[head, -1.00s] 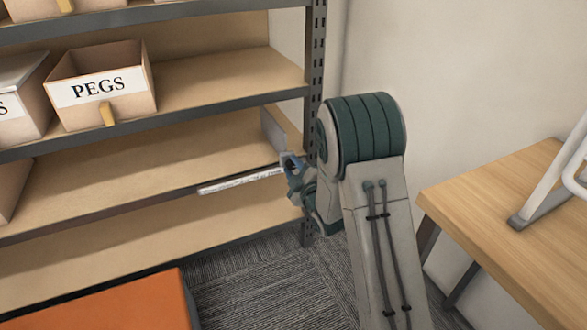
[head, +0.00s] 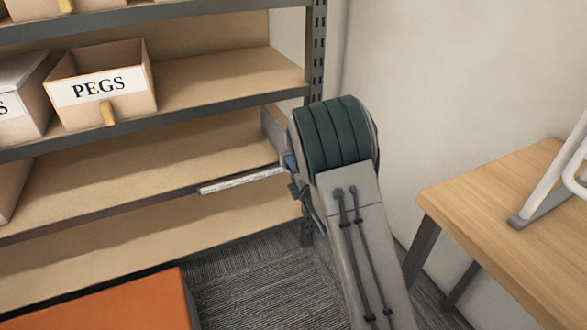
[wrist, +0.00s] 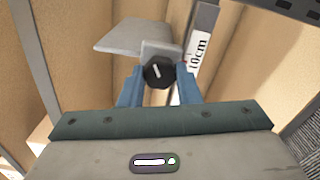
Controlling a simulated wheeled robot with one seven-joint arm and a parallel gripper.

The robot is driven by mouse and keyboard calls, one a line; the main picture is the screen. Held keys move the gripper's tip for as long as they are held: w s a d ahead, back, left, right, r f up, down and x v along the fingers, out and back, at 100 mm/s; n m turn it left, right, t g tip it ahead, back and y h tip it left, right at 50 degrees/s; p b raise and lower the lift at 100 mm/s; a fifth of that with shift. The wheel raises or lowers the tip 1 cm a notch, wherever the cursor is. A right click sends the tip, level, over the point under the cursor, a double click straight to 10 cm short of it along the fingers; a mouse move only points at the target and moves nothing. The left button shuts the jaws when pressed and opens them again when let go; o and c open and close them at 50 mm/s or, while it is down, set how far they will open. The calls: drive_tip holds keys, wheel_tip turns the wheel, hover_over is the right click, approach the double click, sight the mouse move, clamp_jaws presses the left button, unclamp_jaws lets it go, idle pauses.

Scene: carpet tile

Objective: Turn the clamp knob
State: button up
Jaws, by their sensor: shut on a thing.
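The clamp knob (wrist: 159,73) is black and round with a short white pointer line. It sits on a grey clamp block (wrist: 160,48) in the wrist view. My gripper (wrist: 160,82) is shut on the knob, with one blue finger on each side of it. A grey plate (wrist: 125,37) extends to the left of the block. A strip with a "10cm" label (wrist: 198,52) stands right behind the knob. In the head view my arm hides the knob and most of my gripper; a little blue of it shows beside a pale bar (head: 242,181) along the shelf edge.
Metal shelving with wooden boards (head: 110,185) fills the left. A "PEGS" bin (head: 102,88) stands on an upper board. A wooden table (head: 500,205) is at the right, and an orange surface (head: 120,305) at lower left. Carpet shows between them.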

drive_tip(key=shift+f+n, duration=0.1)
drive_tip(key=shift+n, duration=0.2)
drive_tip(key=o, duration=1)
drive_tip(key=shift+s+d, duration=0.1)
drive_tip(key=shift+s, duration=0.05)
drive_tip(key=shift+p+v, duration=3.05)
drive_tip(key=shift+v, duration=3.7)
